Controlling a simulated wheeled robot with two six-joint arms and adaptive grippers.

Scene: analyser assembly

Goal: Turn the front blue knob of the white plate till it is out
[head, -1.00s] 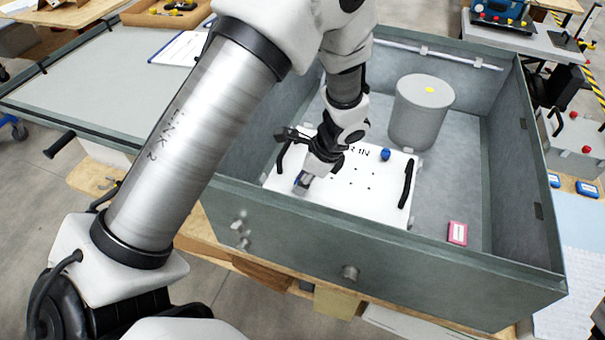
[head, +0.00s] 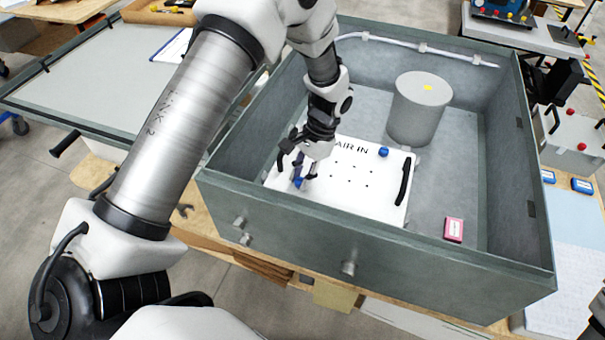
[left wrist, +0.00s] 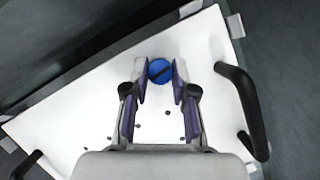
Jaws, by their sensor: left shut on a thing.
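The white plate (head: 345,201) lies flat on the floor of the grey open case, with "AIR IN" lettering and a black handle at each end. The front blue knob (left wrist: 160,70) is near the plate's front left corner; in the head view it is partly hidden by my fingers. My left gripper (head: 299,182) points down over it, and its two fingers (left wrist: 159,78) are shut on the knob's sides in the left wrist view. The other blue knob (head: 383,152) sits at the plate's back right, apart from the gripper.
The grey case wall (head: 330,235) surrounds the plate. A grey cylinder (head: 420,108) stands behind it and a small pink box (head: 454,229) lies to its right. The open lid (head: 80,85) lies to the left.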

